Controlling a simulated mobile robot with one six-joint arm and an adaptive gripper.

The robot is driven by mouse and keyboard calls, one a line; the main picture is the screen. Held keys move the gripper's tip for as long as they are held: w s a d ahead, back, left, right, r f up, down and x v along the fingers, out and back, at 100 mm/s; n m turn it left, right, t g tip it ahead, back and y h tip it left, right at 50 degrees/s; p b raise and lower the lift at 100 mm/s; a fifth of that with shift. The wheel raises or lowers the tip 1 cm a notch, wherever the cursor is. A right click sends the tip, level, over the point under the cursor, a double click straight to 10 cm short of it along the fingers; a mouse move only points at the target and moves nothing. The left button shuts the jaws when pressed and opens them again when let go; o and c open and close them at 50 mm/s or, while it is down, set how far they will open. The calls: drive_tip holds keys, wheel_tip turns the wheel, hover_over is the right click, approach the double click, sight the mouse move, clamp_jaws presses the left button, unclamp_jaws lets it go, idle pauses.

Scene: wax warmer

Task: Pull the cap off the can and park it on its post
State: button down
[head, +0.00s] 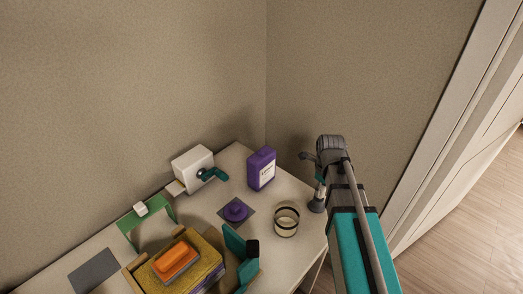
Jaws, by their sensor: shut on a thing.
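A purple can (261,169) with a pale label stands upright near the back corner of the table. I cannot make out a cap on its top. A round purple piece with a raised middle (236,210) sits on a dark square pad in front of the can. I cannot tell whether it is the cap or the post. My arm reaches in from the lower right. My gripper (316,197) seems to be at its far end, right of the can, near the table's right edge. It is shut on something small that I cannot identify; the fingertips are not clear.
A round pale jar with dark bands (285,219) stands near the table's right edge. A white box with a teal lever (193,169) is at the back. A green frame (146,222), a yellow block with an orange piece (176,260) and a teal panel (240,247) crowd the front.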

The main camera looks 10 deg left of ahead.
drive_tip(key=shift+f+b, duration=0.95)
idle(0.6)
drive_tip(key=shift+c, duration=1.1)
unclamp_jaws()
drive_tip(key=shift+r+p, duration=0.4)
drive_tip(key=shift+r+p, duration=3.5)
drive_tip(key=shift+r, duration=0.15)
